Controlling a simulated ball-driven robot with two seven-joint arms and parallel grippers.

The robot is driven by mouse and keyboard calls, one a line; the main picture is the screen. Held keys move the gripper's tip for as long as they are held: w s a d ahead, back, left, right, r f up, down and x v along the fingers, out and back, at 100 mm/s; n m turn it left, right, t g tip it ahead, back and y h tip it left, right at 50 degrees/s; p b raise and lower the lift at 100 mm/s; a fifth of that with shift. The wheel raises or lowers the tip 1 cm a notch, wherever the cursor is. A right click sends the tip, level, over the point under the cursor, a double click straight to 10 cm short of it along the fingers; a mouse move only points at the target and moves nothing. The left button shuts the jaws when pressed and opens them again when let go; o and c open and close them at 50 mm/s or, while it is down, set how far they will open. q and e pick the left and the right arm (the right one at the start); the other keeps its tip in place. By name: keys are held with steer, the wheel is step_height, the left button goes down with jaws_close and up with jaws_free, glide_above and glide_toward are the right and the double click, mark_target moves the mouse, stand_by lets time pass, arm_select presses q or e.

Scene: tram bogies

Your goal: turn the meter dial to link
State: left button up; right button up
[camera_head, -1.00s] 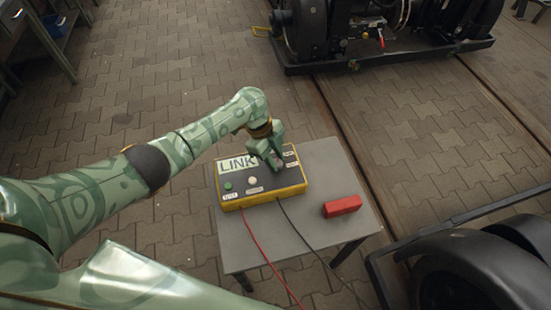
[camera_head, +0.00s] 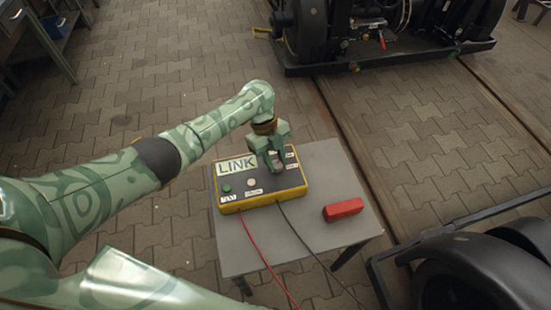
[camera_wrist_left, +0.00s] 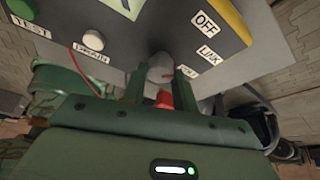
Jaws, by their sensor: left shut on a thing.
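The meter (camera_head: 266,200) is a yellow box with a dark top on a small grey table. A white panel on it reads LINK (camera_head: 236,166). My left gripper (camera_head: 277,167) points down at the right part of its top, shut on the dial (camera_wrist_left: 160,68). The dial is a pale grey knob between the two green fingers, partly hidden by them. In the left wrist view, labels OFF (camera_wrist_left: 205,23), LINK (camera_wrist_left: 208,55) and a third, hard to read, lie right of the dial. A small red mark shows on the knob; its exact direction is unclear. My right gripper is out of view.
A red block (camera_head: 343,209) lies on the grey table (camera_head: 240,258), right of the meter. A green button (camera_head: 227,188) and a white button (camera_head: 251,182) are on the meter's left part. Red and black leads run off its front. Dark bogies stand behind and at lower right.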

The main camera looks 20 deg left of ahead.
arm_select(q)
steer(key=o, duration=1)
steer(key=shift+c, duration=0.2)
steer(key=p+v, duration=0.6)
steer(key=v, duration=1)
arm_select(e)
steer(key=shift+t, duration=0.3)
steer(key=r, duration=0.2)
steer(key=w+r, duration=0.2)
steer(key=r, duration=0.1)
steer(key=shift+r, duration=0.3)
arm_select(q)
steer(key=shift+r, duration=0.1)
